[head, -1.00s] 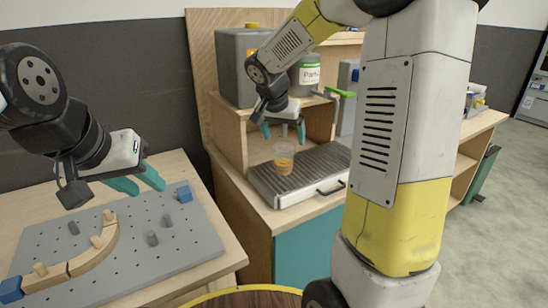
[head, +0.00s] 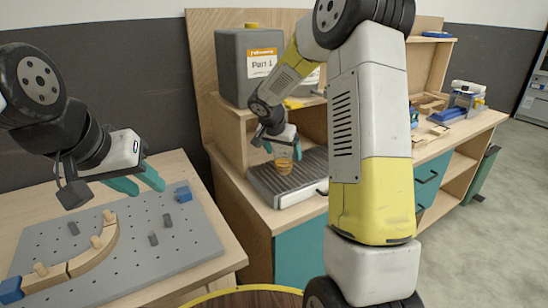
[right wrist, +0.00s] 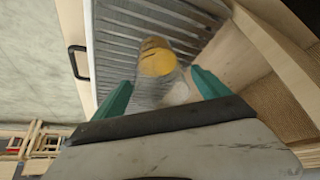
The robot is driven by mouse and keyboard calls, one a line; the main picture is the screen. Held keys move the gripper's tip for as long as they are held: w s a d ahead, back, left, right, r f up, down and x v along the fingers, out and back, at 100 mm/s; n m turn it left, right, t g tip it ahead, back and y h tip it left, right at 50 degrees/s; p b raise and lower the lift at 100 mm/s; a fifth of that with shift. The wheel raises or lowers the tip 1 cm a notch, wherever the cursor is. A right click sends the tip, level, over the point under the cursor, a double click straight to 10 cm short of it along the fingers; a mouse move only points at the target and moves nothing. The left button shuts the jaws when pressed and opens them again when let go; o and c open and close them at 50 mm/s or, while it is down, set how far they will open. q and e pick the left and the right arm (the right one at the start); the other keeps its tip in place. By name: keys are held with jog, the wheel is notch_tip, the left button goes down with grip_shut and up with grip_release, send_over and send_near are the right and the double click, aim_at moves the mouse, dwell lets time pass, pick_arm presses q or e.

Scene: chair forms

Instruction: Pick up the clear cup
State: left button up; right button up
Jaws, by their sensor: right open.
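The clear cup (head: 284,166), with amber contents low in it, stands on the grey ribbed drip tray (head: 310,172) in the head view. In the right wrist view the cup (right wrist: 158,62) lies between and just beyond the teal fingertips. My right gripper (head: 283,150) is open, with its fingers on either side of the cup's upper part; whether they touch it I cannot tell. In the right wrist view the gripper (right wrist: 158,92) shows a gap on both sides. My left gripper (head: 138,180) is open and empty above the pegboard.
The grey pegboard (head: 190,240) holds wooden curved pieces (head: 95,250), pegs and blue blocks (head: 183,194). A wooden shelf side stands close to the right gripper.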

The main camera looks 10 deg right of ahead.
jog(key=c, duration=1)
jog(key=shift+c, duration=0.2)
jog(key=shift+r, duration=0.15)
